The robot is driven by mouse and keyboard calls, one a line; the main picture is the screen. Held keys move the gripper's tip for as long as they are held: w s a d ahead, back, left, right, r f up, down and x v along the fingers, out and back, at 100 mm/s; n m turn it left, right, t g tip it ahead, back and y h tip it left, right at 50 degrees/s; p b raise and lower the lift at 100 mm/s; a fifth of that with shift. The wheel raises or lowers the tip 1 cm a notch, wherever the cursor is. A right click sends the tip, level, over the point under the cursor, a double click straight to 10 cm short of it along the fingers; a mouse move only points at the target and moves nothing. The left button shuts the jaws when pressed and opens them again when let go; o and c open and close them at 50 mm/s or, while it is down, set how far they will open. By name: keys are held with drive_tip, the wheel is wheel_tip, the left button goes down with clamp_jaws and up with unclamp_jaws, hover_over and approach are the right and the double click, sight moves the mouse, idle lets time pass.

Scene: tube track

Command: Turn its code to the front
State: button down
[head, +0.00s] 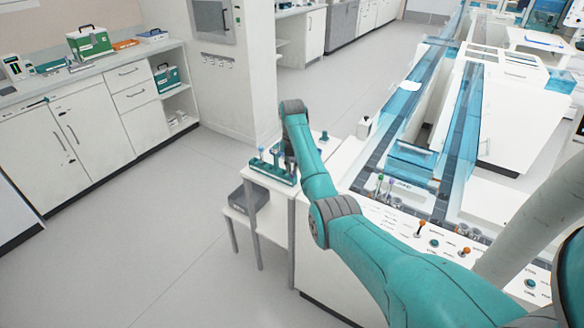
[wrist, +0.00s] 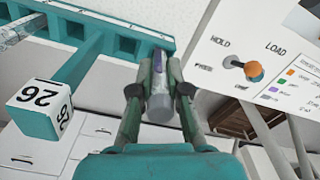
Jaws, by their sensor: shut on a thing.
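My gripper (wrist: 159,74) is shut on a tube (wrist: 160,104) in the wrist view. The tube is grey and see-through, with a purple stripe near its far end. I cannot make out a code on it. The far end of the tube is close to the edge of the teal rack (wrist: 118,46); I cannot tell whether they touch. In the head view the rack (head: 273,174) stands on a small white side table, and my arm hides most of my gripper and the held tube there.
A white HOLD/LOAD panel with an orange-knobbed lever (wrist: 254,70) is close on the right. In the head view, several capped tubes (head: 380,187) stand by the blue-walled track (head: 409,150).

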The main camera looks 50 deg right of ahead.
drive_tip(key=shift+n, duration=0.7)
drive_tip(key=shift+f, duration=0.15)
drive_tip(key=c, duration=1.1)
unclamp_jaws()
drive_tip(key=shift+r, duration=3.75)
drive_tip(key=shift+o, duration=0.2)
